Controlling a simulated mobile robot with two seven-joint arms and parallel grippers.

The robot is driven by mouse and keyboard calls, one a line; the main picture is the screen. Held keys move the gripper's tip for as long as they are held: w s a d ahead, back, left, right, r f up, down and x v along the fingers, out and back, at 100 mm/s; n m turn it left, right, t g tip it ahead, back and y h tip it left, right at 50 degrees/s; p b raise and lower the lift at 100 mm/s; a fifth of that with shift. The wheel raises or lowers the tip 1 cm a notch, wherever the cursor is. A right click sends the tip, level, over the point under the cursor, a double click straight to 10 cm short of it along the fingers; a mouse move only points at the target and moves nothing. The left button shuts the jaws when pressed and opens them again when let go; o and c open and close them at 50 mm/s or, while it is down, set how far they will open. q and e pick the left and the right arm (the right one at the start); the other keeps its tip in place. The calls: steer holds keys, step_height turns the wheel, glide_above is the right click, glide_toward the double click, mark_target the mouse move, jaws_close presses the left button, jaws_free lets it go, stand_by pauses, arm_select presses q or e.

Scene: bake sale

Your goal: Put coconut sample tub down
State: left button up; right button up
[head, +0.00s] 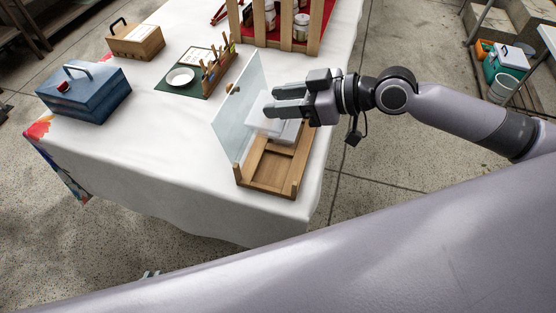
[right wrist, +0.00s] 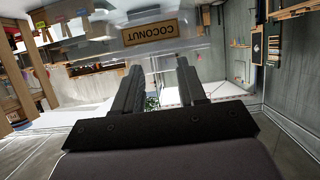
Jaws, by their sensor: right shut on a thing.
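My right gripper (head: 268,103) is shut on the coconut sample tub (head: 268,128), a pale translucent box. The tub is over the back part of a wooden case (head: 268,183), whose clear panel (head: 236,112) stands tilted open at its left. I cannot tell whether the tub touches the case floor. In the right wrist view, the tub's brown COCONUT label (right wrist: 150,32) shows upside down beyond the fingertips (right wrist: 158,66). My left gripper (head: 150,273) shows only as small grey tips behind my own arm; its jaw state is hidden.
The case stands near the front right edge of the white-clothed table (head: 170,150). A blue box (head: 85,95), a wooden box (head: 135,42), a green mat with a white plate (head: 180,78) and a slatted rack (head: 285,28) stand farther back. The cloth left of the case is clear.

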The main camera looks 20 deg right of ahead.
steer(key=shift+f+b, duration=2.15)
steer(key=shift+f, duration=6.35)
steer(key=shift+f+b, duration=0.25)
steer(key=shift+b, duration=0.05)
steer(key=o, duration=1.1)
steer(key=shift+c, duration=0.2)
steer(key=shift+r, duration=0.1)
